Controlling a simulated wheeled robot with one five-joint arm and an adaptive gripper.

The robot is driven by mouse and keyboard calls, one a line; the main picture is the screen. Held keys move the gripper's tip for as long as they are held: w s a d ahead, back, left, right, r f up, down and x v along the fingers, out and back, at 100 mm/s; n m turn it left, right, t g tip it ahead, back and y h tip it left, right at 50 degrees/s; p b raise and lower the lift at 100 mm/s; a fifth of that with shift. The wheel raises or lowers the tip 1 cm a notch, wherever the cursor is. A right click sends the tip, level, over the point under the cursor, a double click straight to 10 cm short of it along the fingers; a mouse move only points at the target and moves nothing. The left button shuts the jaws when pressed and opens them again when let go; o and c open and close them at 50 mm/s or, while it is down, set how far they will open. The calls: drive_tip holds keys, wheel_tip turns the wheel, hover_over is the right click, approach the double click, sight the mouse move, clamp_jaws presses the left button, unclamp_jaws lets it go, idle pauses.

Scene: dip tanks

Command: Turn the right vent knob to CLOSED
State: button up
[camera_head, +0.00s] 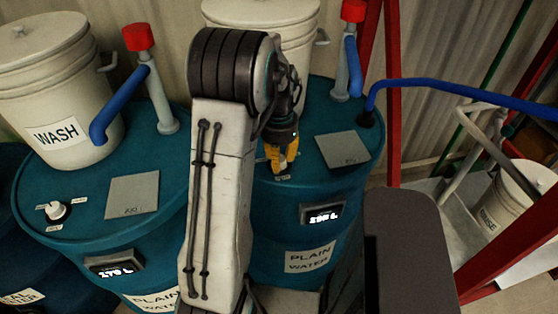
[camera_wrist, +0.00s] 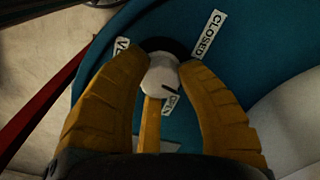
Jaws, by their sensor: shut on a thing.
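The right vent knob (camera_wrist: 160,75) is small and white with a dark mark, seen between the yellow fingers of my gripper (camera_wrist: 160,64) in the wrist view. The dark mark lies on the side near the OPEN label (camera_wrist: 169,105). The CLOSED label (camera_wrist: 208,34) lies up and right of the knob, and a third label (camera_wrist: 122,44), partly covered, is at the upper left. In the head view my gripper (camera_head: 283,160) reaches down onto the right teal drum (camera_head: 340,195) and hides the knob there. My gripper is shut on the knob.
The left teal drum (camera_head: 90,190) has its own white knob (camera_head: 56,211) and a grey plate (camera_head: 132,194). Red-capped pipes (camera_head: 160,95) and white buckets (camera_head: 50,80) stand behind. A blue pipe (camera_head: 460,90) runs right from the right drum, past a red frame (camera_head: 393,120).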

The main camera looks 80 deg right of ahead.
drive_tip(key=n, duration=0.2)
drive_tip(key=n+b, duration=0.1)
drive_tip(key=n, duration=0.2)
drive_tip(key=shift+a+f+n, duration=0.1)
drive_tip(key=shift+f+n, duration=0.1)
drive_tip(key=shift+n, duration=0.1)
drive_tip(key=n+b, duration=0.1)
drive_tip(key=n, duration=0.4)
drive_tip(key=shift+n, duration=0.3)
drive_tip(key=o, duration=1.2)
drive_tip(key=shift+r, duration=0.1)
drive_tip(key=shift+r, duration=0.1)
wheel_tip(320, 180, up, 12)
drive_tip(key=shift+f, duration=0.1)
idle(0.7)
